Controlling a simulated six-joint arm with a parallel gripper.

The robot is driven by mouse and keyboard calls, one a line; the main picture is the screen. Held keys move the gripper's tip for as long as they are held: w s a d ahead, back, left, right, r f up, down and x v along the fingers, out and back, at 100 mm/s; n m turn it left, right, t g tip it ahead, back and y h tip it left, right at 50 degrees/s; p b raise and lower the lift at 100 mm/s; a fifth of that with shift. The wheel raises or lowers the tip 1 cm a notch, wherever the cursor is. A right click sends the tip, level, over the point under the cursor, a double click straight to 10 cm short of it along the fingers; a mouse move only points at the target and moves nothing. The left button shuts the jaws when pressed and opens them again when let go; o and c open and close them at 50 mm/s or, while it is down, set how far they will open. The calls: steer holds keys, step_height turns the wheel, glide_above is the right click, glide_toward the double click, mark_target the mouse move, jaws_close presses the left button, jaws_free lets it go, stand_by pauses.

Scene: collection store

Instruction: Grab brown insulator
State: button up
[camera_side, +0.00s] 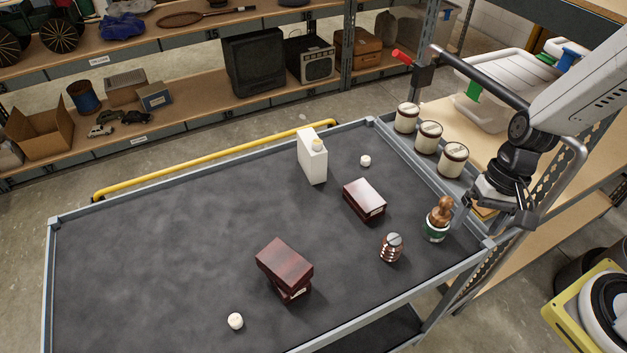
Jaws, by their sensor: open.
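A small ribbed brown insulator (391,248) with a grey top stands upright on the dark cart top, near its front right edge. To its right stands a brown knobbed piece (440,211) with a dark green and white base. My gripper (488,212) is open and empty at the cart's right corner, to the right of both pieces and apart from the insulator. The fingertips are small and partly hard to make out.
Dark red boxes (285,266) lie left of the insulator, and another red box (364,200) lies behind it. A white bottle (312,158) and small white caps (235,321) stand on the cart. Several cream jars (428,137) line the right side. The cart's left half is clear.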

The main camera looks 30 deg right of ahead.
steer(key=a+f+m+y, duration=0.2)
steer(key=a+m+y, duration=0.4)
steer(key=a+m, duration=0.1)
steer(key=m+t+y, duration=0.3)
steer(key=m+t, duration=0.2)
steer(key=m, duration=0.4)
glide_above(400, 238)
steer(key=s, duration=0.2)
steer(key=shift+w+a+f, duration=0.1)
steer(key=shift+w+f, duration=0.05)
steer(key=shift+f, duration=0.25)
steer(key=shift+w+a+f, duration=0.1)
steer(key=shift+f, duration=0.3)
steer(key=shift+w+d+f+m+t, duration=0.15)
steer(key=shift+w+m+t, duration=0.25)
steer(key=shift+t, duration=0.1)
steer(key=shift+w+d+f+m+t, duration=0.1)
steer(key=shift+w+m+t, duration=0.2)
steer(key=shift+m+t, duration=0.15)
steer(key=shift+f, duration=0.1)
steer(key=shift+f, duration=1.85)
steer(key=shift+f, duration=0.15)
